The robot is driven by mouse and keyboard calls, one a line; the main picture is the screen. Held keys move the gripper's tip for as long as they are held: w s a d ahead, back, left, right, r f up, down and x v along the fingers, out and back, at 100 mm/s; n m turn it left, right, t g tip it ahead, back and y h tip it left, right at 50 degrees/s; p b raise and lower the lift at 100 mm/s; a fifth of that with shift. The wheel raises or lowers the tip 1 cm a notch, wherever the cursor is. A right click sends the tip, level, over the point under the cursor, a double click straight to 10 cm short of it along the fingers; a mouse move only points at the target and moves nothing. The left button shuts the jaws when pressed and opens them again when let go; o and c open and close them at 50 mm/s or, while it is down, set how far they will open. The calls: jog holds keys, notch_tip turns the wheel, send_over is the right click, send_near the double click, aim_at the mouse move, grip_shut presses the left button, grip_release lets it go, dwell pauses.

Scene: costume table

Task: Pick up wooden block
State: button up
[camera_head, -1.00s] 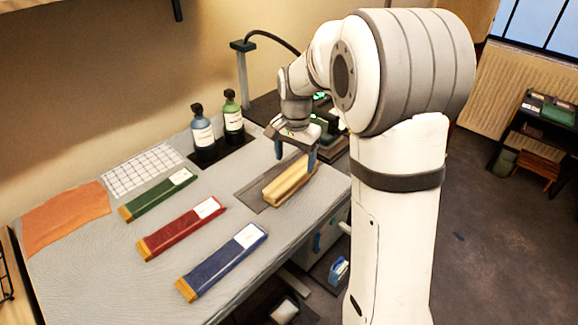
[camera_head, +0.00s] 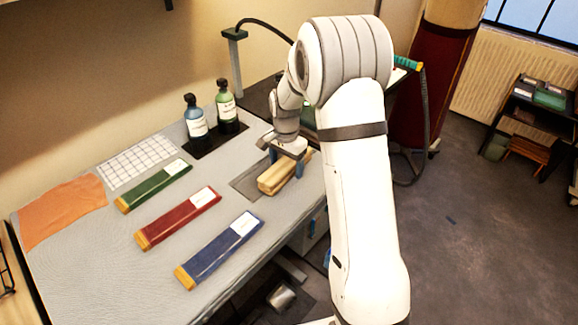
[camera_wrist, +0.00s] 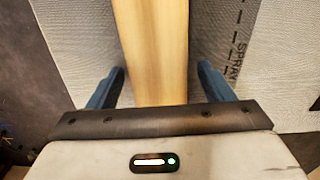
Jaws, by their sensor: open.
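The wooden block (camera_head: 274,182) is a long pale bar lying on a dark grey mat at the right part of the table. In the wrist view the wooden block (camera_wrist: 152,60) runs up and down the middle of the picture. My gripper (camera_head: 285,165) is low over the block. In the wrist view my gripper (camera_wrist: 160,85) has its blue fingers on either side of the block, with a gap showing on each side. It is open and holds nothing. The far finger is partly hidden in the head view.
Green (camera_head: 153,186), red (camera_head: 178,218) and blue (camera_head: 219,250) cases lie to the left on the table (camera_head: 120,270). A blue bottle (camera_head: 195,118) and a green bottle (camera_head: 227,106) stand behind. A lettered grey mat (camera_wrist: 215,50) lies under the block.

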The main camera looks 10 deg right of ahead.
jog(key=c, duration=1.3)
